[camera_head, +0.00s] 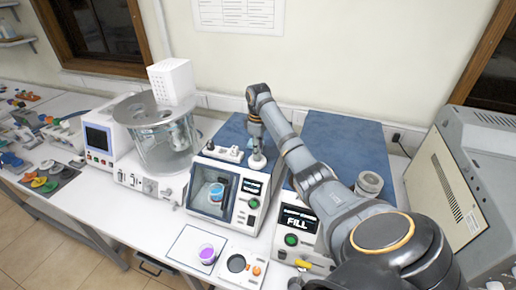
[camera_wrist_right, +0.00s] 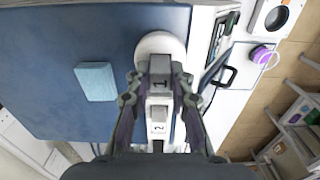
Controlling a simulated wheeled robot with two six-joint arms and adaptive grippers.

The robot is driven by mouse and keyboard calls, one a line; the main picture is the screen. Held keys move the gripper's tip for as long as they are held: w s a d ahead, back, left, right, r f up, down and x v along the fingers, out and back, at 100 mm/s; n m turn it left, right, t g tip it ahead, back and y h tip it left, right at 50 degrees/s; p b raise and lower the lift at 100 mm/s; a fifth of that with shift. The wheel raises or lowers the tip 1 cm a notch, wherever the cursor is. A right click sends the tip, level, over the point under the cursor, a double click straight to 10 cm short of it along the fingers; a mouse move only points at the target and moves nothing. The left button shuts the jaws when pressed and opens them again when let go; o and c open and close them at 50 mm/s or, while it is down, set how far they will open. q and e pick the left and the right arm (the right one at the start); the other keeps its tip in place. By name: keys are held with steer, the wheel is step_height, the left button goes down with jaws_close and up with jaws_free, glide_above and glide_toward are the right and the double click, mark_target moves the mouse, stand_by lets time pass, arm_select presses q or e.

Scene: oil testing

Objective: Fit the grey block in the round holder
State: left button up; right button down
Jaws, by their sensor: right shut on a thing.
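In the right wrist view my right gripper (camera_wrist_right: 160,80) is shut on the grey block (camera_wrist_right: 160,64), which shows between the fingertips and overlaps the near edge of the round holder (camera_wrist_right: 160,42). I cannot tell whether the block touches the holder or hangs above it. A white rack (camera_head: 222,152) lies left of the holder on the machine top. My left gripper is not in view.
A light blue block (camera_wrist_right: 95,82) lies on the blue machine top. A glass bath (camera_head: 163,145) stands at the left. A purple cup (camera_head: 207,253) is on the front of the white table. A FILL machine (camera_head: 297,222) and a metal canister (camera_head: 369,184) are at the right.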

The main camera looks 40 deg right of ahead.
steer(key=shift+f, duration=0.1)
steer(key=shift+f, duration=0.6)
steer(key=c, duration=1.1)
jaws_free()
steer(key=shift+r, duration=0.1)
